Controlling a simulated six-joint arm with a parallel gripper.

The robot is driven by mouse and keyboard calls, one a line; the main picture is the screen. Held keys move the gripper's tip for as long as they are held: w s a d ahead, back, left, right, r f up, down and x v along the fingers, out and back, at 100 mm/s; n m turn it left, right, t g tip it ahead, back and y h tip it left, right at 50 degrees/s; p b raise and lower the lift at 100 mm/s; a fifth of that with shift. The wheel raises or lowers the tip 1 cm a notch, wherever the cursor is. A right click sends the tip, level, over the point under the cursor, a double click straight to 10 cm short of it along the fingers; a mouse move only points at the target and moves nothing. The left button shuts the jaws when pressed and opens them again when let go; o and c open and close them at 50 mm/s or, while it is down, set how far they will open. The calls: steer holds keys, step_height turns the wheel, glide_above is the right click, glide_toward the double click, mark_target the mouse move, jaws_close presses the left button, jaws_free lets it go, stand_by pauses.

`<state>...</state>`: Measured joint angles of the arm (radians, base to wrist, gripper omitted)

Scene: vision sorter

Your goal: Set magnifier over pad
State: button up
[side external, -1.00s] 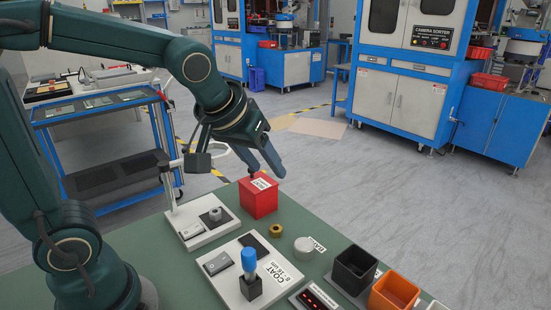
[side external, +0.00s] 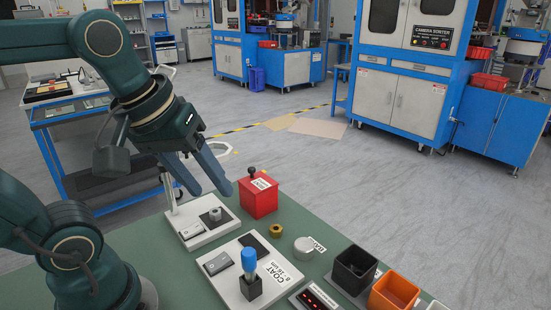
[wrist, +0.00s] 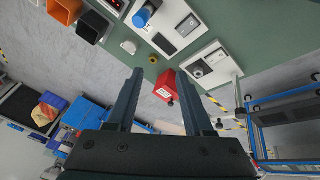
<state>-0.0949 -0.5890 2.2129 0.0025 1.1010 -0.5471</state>
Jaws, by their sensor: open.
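The magnifier is a pale ring lens (side external: 219,148) on a thin white post (side external: 168,188) at the back left of a white board. My arm and fingers hide part of its link; I cannot make out the lens in the wrist view. The pad is a dark square (side external: 206,219) on the same board with a grey nut (side external: 214,213) on it; the board also shows in the wrist view (wrist: 222,72). My gripper (side external: 212,192) is open and empty, its fingers in front of the lens and above the board. The two fingers are apart in the wrist view (wrist: 160,72).
A red box (side external: 258,200) with a dark knob stands right of my fingers. A brass ring (side external: 276,231), a silver disc (side external: 304,247), a COAT board (side external: 225,279) with a blue-topped tool, and black (side external: 355,270) and orange (side external: 394,291) bins lie nearer the front.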

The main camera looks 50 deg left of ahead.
steer(key=w+a+r+n+g, duration=0.2)
steer(key=w+a+n, duration=0.1)
steer(key=a+n, duration=0.5)
steer(key=w+a+r+n+g, duration=0.25)
steer(key=a+n, duration=0.35)
steer(key=n, duration=0.5)
steer(key=a+n, duration=0.1)
steer(key=a, duration=0.1)
steer(key=a+f+n, duration=0.1)
steer(key=a+n, duration=0.1)
steer(key=a, duration=0.1)
steer(key=a+f+n, duration=0.1)
steer(key=a+n, duration=0.1)
steer(key=shift+a+f+h, duration=0.1)
steer(key=shift+a+h, duration=0.2)
steer(key=shift+a+f+n, duration=0.15)
steer(key=shift+f+n, duration=0.15)
steer(key=shift+f, duration=2.35)
steer(key=shift+c, duration=0.4)
jaws_close()
